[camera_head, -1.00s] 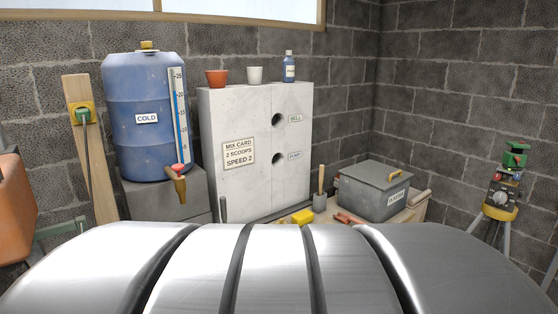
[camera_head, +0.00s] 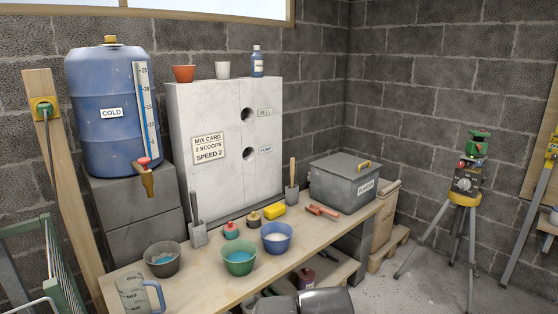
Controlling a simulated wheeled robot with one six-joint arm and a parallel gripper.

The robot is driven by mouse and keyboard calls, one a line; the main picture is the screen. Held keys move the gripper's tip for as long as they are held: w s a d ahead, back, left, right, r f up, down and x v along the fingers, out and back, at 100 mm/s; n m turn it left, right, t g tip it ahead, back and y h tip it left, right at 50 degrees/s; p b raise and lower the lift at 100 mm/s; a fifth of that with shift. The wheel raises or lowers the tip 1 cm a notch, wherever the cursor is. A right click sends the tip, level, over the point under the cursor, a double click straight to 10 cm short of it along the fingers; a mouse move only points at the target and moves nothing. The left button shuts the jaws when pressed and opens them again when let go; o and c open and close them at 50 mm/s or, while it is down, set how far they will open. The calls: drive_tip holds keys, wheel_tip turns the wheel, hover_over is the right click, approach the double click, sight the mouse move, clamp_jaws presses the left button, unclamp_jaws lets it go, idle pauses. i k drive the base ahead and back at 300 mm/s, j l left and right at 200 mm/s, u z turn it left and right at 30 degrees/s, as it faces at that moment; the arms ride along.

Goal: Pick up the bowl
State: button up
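Three bowls stand on the wooden bench (camera_head: 205,290). A dark grey bowl (camera_head: 152,272) is at the left with something pale blue inside. A green bowl (camera_head: 238,268) with bright blue contents is in the middle. A blue bowl (camera_head: 277,247) with white contents is to its right and slightly farther back. All three are upright, and nothing is touching them from above. Grey metal parts, likely of my arm, show at the bottom edge. My gripper's fingers are not in view.
A clear measuring jug (camera_head: 138,298) stands at the bench's front left. Behind the bowls are a trowel (camera_head: 198,236), small red-topped and dark pots, a yellow sponge (camera_head: 271,211) and a red-handled tool (camera_head: 322,210). A lidded grey box (camera_head: 340,190) stands at right.

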sight(163, 257)
drive_tip(key=k+j+u, duration=0.1)
drive_tip(key=k, duration=0.2)
drive_tip(key=i+j, duration=0.15)
drive_tip(key=l, duration=0.15)
drive_tip(key=k+j, duration=0.15)
drive_tip(key=i+j+z, duration=0.2)
drive_tip(key=i, duration=0.35)
drive_tip(key=i+j+z, duration=0.2)
drive_tip(key=i+j, duration=0.15)
drive_tip(key=i, duration=0.2)
